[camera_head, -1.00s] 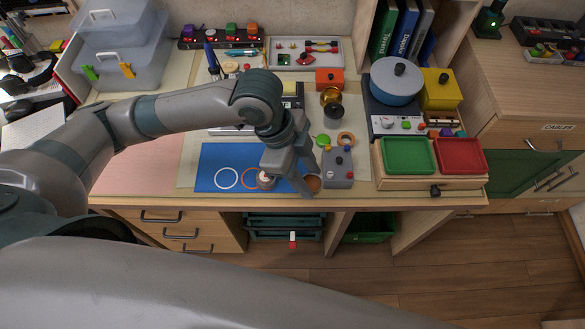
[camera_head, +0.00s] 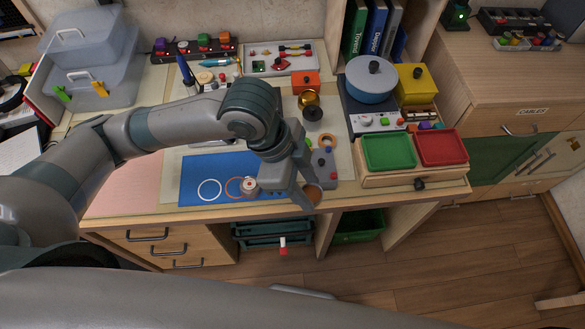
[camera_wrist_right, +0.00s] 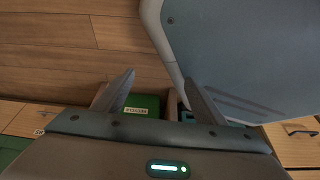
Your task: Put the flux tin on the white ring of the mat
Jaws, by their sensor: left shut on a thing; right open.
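My left gripper (camera_head: 303,196) is shut on a round brown tin (camera_head: 313,193), which seems to be the flux tin. Its fingers partly hide it. It is beyond the right end of the blue mat (camera_head: 190,172), near the table's front edge. The white ring (camera_head: 209,190) lies bare on the mat, left of the gripper. An orange ring (camera_head: 234,187) lies beside it. A small white-and-red round item (camera_head: 250,187) sits right of that ring, close to the left gripper. My right gripper (camera_wrist_right: 159,80) is open and empty over the floor area in the right wrist view.
Green (camera_head: 388,152) and red (camera_head: 442,147) trays stand to the right. My left forearm passes above the back of the mat. The pink sheet (camera_head: 130,185) is clear.

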